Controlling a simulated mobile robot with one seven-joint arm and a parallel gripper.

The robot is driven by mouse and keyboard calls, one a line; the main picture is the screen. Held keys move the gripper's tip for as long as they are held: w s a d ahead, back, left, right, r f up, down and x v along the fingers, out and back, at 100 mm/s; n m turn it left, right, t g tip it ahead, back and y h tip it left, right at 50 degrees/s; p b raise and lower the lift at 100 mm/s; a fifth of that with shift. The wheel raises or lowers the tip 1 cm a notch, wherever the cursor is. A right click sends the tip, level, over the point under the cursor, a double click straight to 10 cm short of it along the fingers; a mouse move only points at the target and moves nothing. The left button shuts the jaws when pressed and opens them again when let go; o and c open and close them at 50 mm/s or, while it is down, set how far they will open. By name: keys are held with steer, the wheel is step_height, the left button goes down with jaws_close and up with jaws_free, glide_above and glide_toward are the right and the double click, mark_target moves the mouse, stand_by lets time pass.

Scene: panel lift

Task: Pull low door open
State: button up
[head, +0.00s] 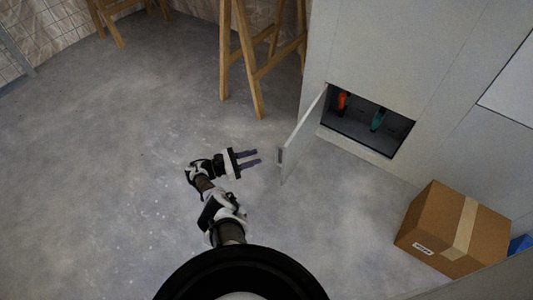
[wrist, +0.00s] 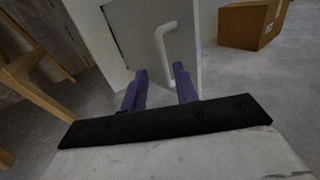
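The low door (head: 301,133) is a pale panel, hinged on its left side and swung well out from the cabinet. Behind it the dark opening (head: 365,140) shows an orange item and a green item inside. A white bar handle (wrist: 165,50) is on the door in the wrist view. My gripper (head: 259,157) is to the left of the door's free edge, fingers pointing toward it, with a gap between. In the wrist view the two purple fingers (wrist: 161,78) are apart with nothing between them, and the handle appears beyond them.
A cardboard box (head: 455,228) stands on the floor right of the door, with a blue item (head: 520,244) beside it. A wooden trestle (head: 257,60) stands behind and left of the door. The floor left of my gripper is clear.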

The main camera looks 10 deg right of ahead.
steer(key=a, duration=0.3)
steer(key=shift+s+a, duration=0.15)
steer(key=shift+a, duration=0.25)
